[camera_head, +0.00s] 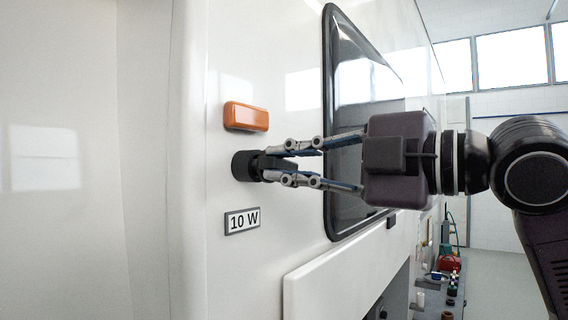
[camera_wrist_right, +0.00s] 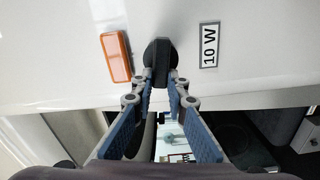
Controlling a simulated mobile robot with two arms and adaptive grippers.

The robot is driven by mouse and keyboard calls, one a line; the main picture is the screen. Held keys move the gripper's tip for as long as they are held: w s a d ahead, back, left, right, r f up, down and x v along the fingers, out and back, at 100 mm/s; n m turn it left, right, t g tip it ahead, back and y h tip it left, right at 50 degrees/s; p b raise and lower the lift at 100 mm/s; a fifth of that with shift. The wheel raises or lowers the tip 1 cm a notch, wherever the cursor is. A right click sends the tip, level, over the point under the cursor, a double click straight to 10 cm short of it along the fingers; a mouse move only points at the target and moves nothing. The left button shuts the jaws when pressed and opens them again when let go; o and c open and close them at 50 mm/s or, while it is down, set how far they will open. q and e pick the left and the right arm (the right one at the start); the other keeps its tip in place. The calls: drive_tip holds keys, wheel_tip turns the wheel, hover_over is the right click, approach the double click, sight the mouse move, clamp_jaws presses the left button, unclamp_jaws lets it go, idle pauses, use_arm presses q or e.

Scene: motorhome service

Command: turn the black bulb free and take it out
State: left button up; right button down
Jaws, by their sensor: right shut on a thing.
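The black bulb (camera_head: 243,165) sits on the white motorhome wall, between an orange lamp above it and a "10 W" label below it. It also shows in the right wrist view (camera_wrist_right: 157,53) against the wall. My right gripper (camera_head: 268,163) reaches in from the right and is shut on the black bulb, with one finger above and one below its narrower outer part. The fingertips hide part of the bulb. Whether the bulb still touches its seat in the wall cannot be told. My left gripper is not in view.
The orange lamp (camera_head: 246,116) is close above the bulb, and the "10 W" label (camera_head: 242,220) is just below. A dark framed window (camera_head: 345,190) lies behind my right gripper. A white flap (camera_head: 340,275) juts out lower down. Several small items stand on a bench at lower right.

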drive_tip(key=shift+v, duration=1.3)
drive_tip(key=c, duration=2.6)
unclamp_jaws()
clamp_jaws()
drive_tip(key=shift+v, duration=2.55)
